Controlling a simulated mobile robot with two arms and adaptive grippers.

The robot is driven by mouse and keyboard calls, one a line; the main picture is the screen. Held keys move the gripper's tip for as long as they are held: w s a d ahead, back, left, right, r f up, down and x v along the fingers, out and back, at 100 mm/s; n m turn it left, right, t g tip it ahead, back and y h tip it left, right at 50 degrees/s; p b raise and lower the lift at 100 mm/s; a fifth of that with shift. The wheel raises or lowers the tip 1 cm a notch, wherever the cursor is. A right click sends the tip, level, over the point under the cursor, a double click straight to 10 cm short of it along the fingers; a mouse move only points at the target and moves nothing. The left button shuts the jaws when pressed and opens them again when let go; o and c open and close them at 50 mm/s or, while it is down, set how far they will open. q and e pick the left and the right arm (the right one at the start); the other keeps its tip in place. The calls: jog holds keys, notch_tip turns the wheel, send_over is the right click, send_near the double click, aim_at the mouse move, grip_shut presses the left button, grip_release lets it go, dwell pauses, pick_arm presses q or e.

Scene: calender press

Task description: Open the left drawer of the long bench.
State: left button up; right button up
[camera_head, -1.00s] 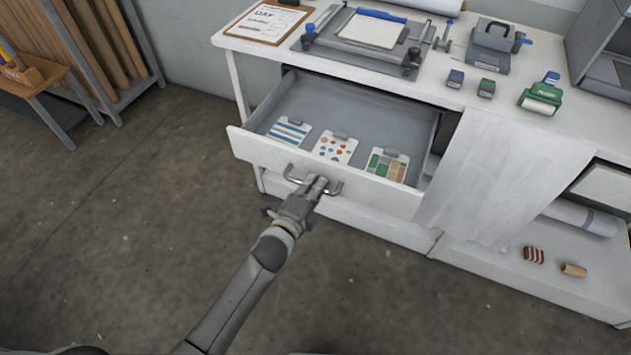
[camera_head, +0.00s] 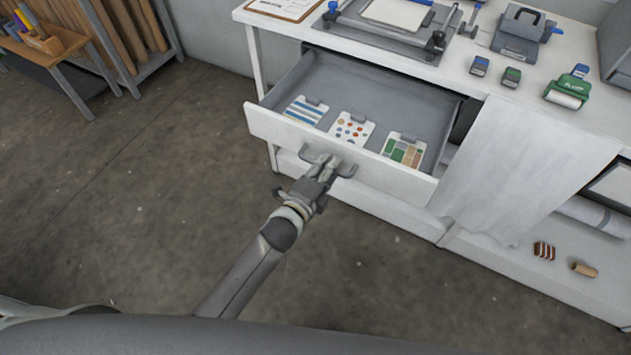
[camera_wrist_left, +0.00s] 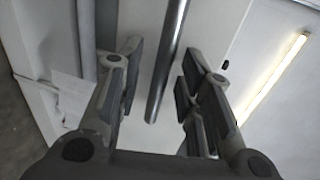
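The left drawer (camera_head: 262,125) of the long bench stands pulled out, with its inside in view. Three patterned cards lie in it: striped (camera_head: 306,110), dotted (camera_head: 351,130) and green-and-brown (camera_head: 403,150). Its metal handle (camera_head: 346,171) is on the white front. My left gripper (camera_head: 324,163) is at the handle and hides its middle. In the left wrist view the handle bar (camera_wrist_left: 168,65) lies between the two fingers (camera_wrist_left: 160,95), which are spread with a gap on both sides. My right gripper is in neither current view.
The bench top (camera_head: 440,75) carries a press frame (camera_head: 385,30), a grey box tool (camera_head: 520,35) and a green roller (camera_head: 568,90). A white cloth (camera_head: 520,165) hangs right of the drawer. The floor (camera_head: 130,210) in front is clear. A small wooden table (camera_head: 60,55) stands far left.

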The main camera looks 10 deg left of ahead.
pick_arm(q)
jog(key=v, duration=1.1)
jog(key=shift+s, duration=0.1)
jog(key=s+a+f+n+g+y, duration=0.1)
jog(key=s+a+f+n+g, duration=0.15)
jog(key=f, duration=0.65)
jog(key=s+a+f+n+g+y, duration=0.1)
jog(key=s+a+f+n+g, duration=0.2)
jog(key=f, duration=0.6)
jog(key=s+a+f+n+g+y, duration=0.1)
jog(key=s+a+f+n+y, duration=0.2)
jog(key=f, duration=0.6)
jog(key=s+a+f+n+g, duration=0.3)
jog(key=s+f+n, duration=0.2)
jog(key=s, duration=0.9)
jog(key=s+a+f+n+g, duration=0.4)
jog(key=s+f+n, duration=0.2)
jog(key=s+f, duration=0.5)
jog(key=s, duration=0.3)
jog(key=shift+f+y, duration=0.25)
jog(key=shift+y, duration=0.05)
